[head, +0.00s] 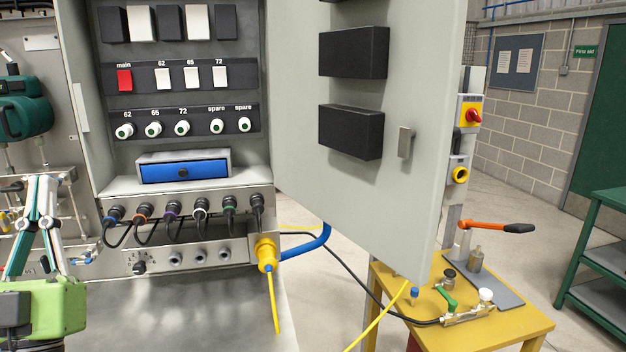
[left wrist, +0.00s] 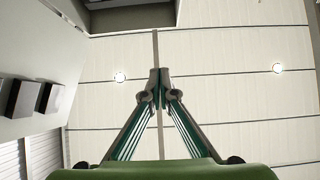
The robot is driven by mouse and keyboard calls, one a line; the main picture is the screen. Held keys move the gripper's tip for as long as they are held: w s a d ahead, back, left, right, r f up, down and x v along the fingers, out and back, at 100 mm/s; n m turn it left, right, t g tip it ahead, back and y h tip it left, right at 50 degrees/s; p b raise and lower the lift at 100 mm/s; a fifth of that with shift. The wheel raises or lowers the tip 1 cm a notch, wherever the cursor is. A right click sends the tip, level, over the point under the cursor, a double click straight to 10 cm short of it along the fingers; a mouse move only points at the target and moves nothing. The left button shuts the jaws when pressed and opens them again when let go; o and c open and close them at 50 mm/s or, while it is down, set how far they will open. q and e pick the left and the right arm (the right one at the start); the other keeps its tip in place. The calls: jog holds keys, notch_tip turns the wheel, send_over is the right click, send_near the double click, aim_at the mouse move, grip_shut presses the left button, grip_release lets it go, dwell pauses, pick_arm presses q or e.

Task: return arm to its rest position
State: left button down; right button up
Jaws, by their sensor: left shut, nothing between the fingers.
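My left gripper (head: 40,190) stands at the left edge of the head view, fingers pointing up, in front of the lower left side of the grey cabinet (head: 84,100). In the left wrist view, its fingertips (left wrist: 158,86) meet against the ceiling, with nothing between them. The green wrist body (head: 48,305) shows below the fingers in the head view. My right gripper is in neither view.
The cabinet's open door (head: 300,150) fills the middle, with black boxes on it. Cables plug into the front panel (head: 190,207). A yellow table (head: 525,325) with a pump stands right. A green bench (head: 610,196) is farther right.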

pick_arm(q)
jog(key=w+d+f+m+g+h, duration=0.2)
jog(key=w+d+f+m+h, duration=0.1)
jog(key=d+f+h, duration=0.25)
jog(key=w+d+f+m+g+h, duration=0.2)
jog(key=w+d+f+m+h, duration=0.15)
jog(key=f, duration=0.25)
jog(key=s+d+f+m+g+h, duration=0.1)
jog(key=d+f+g, duration=0.25)
jog(key=f, duration=0.65)
jog(key=s+d+f+g+h, duration=0.1)
jog(key=s+d+f+g, duration=0.3)
jog(key=f, duration=0.7)
jog(key=s+a+f+n+g+y, duration=0.2)
jog(key=s+f+n+g+y, duration=0.15)
jog(key=s+f+g, duration=1.35)
jog(key=s+f+t, duration=0.1)
jog(key=s+f, duration=0.1)
jog(key=f, duration=1.3)
jog(key=s+f+t, duration=0.2)
jog(key=s+f, duration=0.1)
jog(key=f, duration=1.3)
jog(key=s+a+f+m+g+y, duration=0.1)
jog(key=s+a+f, duration=0.2)
jog(key=s+f, duration=1.4)
jog(key=shift+s+a, duration=0.2)
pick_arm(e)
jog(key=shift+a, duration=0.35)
